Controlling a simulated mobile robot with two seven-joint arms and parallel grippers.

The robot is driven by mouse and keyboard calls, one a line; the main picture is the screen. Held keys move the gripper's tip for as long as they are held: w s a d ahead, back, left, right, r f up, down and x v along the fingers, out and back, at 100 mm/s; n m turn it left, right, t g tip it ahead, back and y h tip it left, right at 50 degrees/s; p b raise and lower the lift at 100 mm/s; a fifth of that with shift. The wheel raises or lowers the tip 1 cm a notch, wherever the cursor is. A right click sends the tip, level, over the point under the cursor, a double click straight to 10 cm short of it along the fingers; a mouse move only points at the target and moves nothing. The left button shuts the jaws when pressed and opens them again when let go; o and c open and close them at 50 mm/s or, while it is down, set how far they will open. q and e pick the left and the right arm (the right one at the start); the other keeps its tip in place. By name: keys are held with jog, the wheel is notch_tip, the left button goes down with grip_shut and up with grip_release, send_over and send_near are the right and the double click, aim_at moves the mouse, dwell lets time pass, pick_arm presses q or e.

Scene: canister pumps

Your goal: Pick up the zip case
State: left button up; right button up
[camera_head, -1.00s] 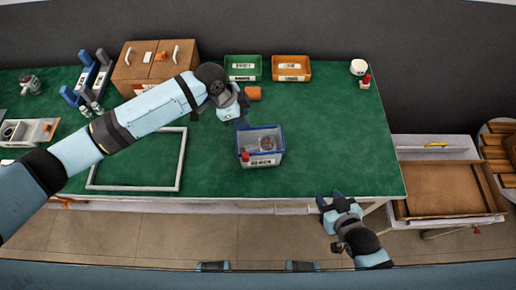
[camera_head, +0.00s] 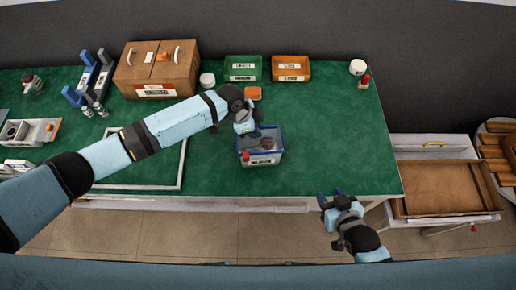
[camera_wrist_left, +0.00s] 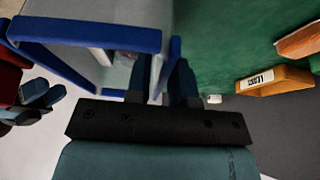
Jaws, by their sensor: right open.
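I cannot identify the zip case with certainty. A small flat orange item (camera_head: 253,93) lies on the green table behind the blue-rimmed bin and may be it. My left gripper (camera_head: 249,130) is at the bin's (camera_head: 262,161) back left rim, pointing down. In the left wrist view the fingers (camera_wrist_left: 162,85) stand apart, one on each side of the blue rim (camera_wrist_left: 88,34); whether they press on it is unclear. The bin holds a grey round item and a red-capped item, partly hidden. My right gripper (camera_head: 330,198) is open and empty at the table's front edge.
Green (camera_head: 243,68) and orange (camera_head: 291,68) bins stand at the back, with a white jar (camera_head: 207,80) beside a wooden cabinet (camera_head: 156,68). A light frame (camera_head: 150,187) lies under my left arm. An open wooden drawer (camera_head: 440,190) is at the right.

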pick_arm(q)
grip_shut()
jog(key=shift+r, duration=0.1)
notch_tip(320, 180, up, 19)
jog(key=b, duration=0.2)
notch_tip(320, 180, down, 8)
jog(key=b, duration=0.2)
jog(key=shift+r, duration=0.2)
dwell(2.1)
jog(key=shift+a+f+b, duration=0.15)
jog(key=shift+f+b, duration=1.5)
jog(key=shift+f, duration=2.6)
